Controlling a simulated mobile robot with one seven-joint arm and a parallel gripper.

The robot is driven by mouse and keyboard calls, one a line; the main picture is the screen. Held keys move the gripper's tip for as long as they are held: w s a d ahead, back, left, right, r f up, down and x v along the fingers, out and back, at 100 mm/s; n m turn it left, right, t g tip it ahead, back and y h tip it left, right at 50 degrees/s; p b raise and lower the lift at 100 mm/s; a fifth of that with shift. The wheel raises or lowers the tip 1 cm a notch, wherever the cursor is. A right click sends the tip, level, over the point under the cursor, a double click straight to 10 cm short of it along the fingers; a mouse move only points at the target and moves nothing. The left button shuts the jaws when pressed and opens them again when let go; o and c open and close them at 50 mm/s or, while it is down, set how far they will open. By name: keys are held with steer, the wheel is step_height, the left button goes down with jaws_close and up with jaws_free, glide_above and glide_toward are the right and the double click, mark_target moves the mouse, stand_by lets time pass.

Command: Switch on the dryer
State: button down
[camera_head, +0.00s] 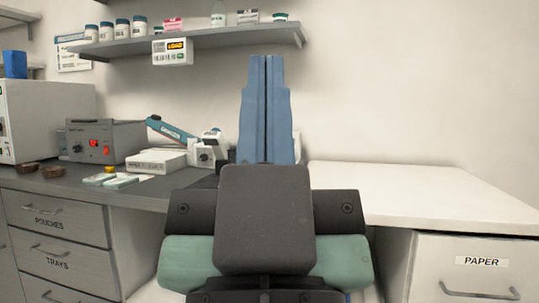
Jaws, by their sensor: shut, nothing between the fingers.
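My gripper (266,62) is in the middle of the view, its two blue fingers pointing up and pressed together, empty. It appears in front of the wall and the back of the counter, touching nothing that I can see. A larger pale cabinet-like unit (50,110) is at the far left, cut off by the edge. No readable label tells me which of these is the dryer.
The dark counter (60,186) also holds a blue-armed device (170,128), a white box (157,161) and small pale green items (120,181). A shelf (180,41) with jars hangs above. The white worktop (400,185) on the right is bare. Drawers are below.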

step_height(320, 180, up, 38)
steer(key=p, duration=3.6)
steer(key=shift+p, duration=0.4)
